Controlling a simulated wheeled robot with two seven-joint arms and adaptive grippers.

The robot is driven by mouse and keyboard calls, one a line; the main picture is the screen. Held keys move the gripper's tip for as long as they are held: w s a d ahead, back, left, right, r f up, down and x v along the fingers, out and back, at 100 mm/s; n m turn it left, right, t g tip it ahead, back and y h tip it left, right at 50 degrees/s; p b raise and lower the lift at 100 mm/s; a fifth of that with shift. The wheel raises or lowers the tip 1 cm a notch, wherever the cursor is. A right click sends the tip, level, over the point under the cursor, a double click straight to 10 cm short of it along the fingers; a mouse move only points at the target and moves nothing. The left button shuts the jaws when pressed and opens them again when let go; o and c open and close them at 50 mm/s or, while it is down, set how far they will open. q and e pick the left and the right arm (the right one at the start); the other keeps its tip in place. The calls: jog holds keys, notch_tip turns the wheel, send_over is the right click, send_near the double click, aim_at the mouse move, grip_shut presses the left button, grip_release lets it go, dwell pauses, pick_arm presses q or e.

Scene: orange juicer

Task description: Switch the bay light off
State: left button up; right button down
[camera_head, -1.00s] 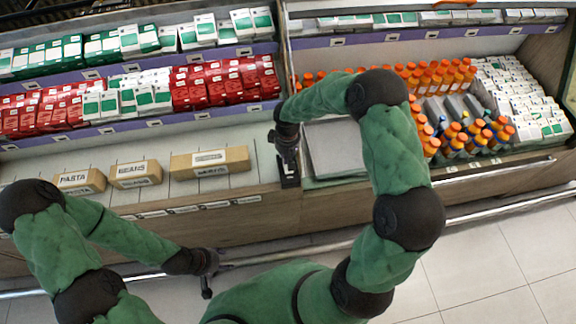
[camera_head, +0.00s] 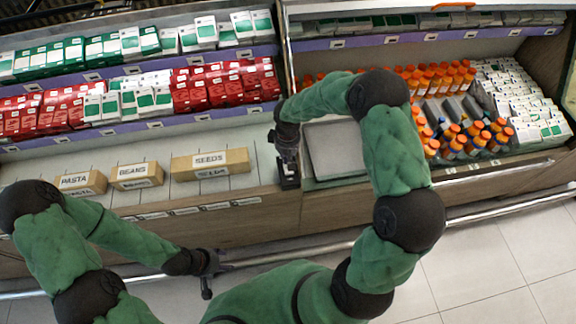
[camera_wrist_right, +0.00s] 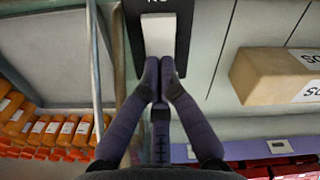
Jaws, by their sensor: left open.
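A white switch (camera_wrist_right: 158,35) sits on a dark plate (camera_wrist_right: 184,40) in the right wrist view, with lettering partly cut off at the top edge. The dark plate also shows in the head view (camera_head: 289,183), on the divider between the two bays. My right gripper (camera_wrist_right: 160,68) is shut with its fingertips together at the near edge of the switch; whether they touch it I cannot tell. In the head view the right gripper (camera_head: 288,163) points down at the plate. My left gripper (camera_head: 207,278) is open and empty, low in front of the shelf.
The left bay holds cartons labelled PASTA, BEANS and SEEDS (camera_head: 210,163) and red boxes (camera_head: 210,88). The right bay holds orange-capped bottles (camera_head: 460,135), white boxes (camera_head: 530,110) and a grey tray (camera_head: 335,150). A rail (camera_head: 330,247) runs along the front.

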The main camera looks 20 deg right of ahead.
jog(key=shift+r+p, duration=1.65)
jog(key=shift+r, duration=1)
jog(key=shift+f, duration=0.1)
